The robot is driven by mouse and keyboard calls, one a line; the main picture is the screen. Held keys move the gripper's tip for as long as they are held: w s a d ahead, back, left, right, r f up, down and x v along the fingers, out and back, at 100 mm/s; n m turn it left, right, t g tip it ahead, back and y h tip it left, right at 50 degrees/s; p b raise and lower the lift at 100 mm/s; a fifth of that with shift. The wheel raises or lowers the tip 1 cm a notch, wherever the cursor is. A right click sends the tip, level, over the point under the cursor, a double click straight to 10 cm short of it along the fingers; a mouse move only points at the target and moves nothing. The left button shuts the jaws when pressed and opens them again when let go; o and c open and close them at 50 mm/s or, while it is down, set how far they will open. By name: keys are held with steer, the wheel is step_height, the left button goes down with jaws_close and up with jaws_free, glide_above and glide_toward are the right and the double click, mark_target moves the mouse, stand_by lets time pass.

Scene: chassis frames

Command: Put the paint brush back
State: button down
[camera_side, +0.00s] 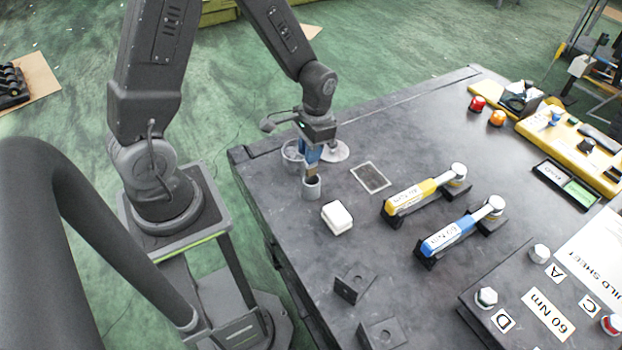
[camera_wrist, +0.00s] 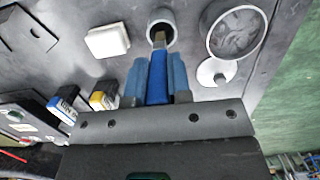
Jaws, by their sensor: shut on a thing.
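My gripper (camera_side: 312,157) points down over the near left part of the dark table and is shut on the paint brush. The brush's blue handle (camera_wrist: 157,78) is between the two blue fingers in the wrist view. Its brownish lower end (camera_wrist: 159,40) points at the mouth of a small grey cup (camera_wrist: 161,18). In the side view the brush's lower end (camera_side: 310,172) is right at the cup's rim, and the cup (camera_side: 312,190) stands upright on the table. I cannot tell how far the tip is inside the cup.
A round tin (camera_wrist: 236,32) with grey contents and a pale disc (camera_side: 336,152) are close beside my gripper. A white block (camera_side: 337,217), a yellow wrench (camera_side: 410,197), a blue wrench (camera_side: 450,236) and dark brackets (camera_side: 353,284) lie around. Bare table shows between them.

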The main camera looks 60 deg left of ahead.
mark_target(310, 175)
steer(key=shift+f, duration=3.55)
steer(key=shift+f, duration=0.1)
steer(key=c, duration=1.1)
jaws_free()
steer(key=shift+o, duration=0.2)
steer(key=r, duration=0.4)
steer(key=w+r, duration=0.1)
steer(key=r, duration=0.7)
steer(key=shift+w+r, duration=0.25)
steer(key=shift+w, duration=0.05)
steer(key=s+d+r+t, duration=0.3)
steer(key=s+r, duration=0.3)
steer(key=r, duration=0.3)
steer(key=s+d+r+t, duration=0.4)
steer(key=s+r, duration=0.3)
steer(key=r, duration=0.2)
steer(key=shift+r, duration=0.1)
